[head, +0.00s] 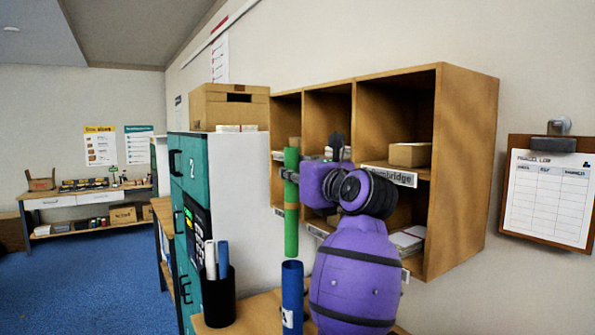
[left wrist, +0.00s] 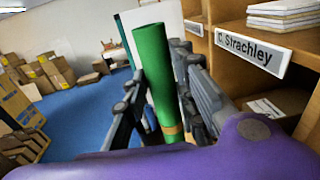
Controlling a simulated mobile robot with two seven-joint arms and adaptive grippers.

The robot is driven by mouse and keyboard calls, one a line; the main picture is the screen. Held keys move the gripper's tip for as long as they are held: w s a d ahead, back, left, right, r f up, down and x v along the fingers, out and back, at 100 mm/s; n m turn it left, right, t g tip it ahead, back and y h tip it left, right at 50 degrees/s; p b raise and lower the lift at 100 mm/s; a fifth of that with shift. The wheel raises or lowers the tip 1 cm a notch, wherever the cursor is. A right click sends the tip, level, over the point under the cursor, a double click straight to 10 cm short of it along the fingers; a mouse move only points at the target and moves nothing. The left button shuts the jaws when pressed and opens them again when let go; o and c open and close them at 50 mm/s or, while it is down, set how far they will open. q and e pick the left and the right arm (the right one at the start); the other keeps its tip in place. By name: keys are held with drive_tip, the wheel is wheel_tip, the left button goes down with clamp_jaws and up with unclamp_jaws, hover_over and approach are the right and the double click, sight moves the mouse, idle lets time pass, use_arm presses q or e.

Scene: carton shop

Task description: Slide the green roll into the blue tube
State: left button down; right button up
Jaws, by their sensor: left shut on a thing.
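In the left wrist view the green roll (left wrist: 153,65) runs between the two dark fingers of the left gripper (left wrist: 160,85). The blue tube (head: 292,300) stands upright below the roll, with a white label low on its side. In the head view the roll's lower end appears just above the tube's mouth. My right gripper is not in view.
A wooden pigeonhole shelf (head: 468,170) with name labels and papers stands behind the arm. A teal cabinet (head: 190,160) and a black holder (head: 219,300) with rolls are at left. A clipboard (head: 547,190) hangs at right. Blue floor lies open at far left.

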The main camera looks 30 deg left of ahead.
sight(295, 225)
use_arm(q)
wheel_tip(295, 225, down, 3)
drive_tip(key=shift+w+r+b, duration=0.1)
drive_tip(key=shift+b, duration=0.3)
drive_tip(key=shift+f+b, duration=0.45)
drive_tip(key=shift+f, duration=1.4)
drive_tip(key=shift+f+b, duration=0.4)
drive_tip(key=shift+f, duration=0.85)
drive_tip(key=shift+f+b, duration=0.3)
drive_tip(key=shift+f, duration=1.35)
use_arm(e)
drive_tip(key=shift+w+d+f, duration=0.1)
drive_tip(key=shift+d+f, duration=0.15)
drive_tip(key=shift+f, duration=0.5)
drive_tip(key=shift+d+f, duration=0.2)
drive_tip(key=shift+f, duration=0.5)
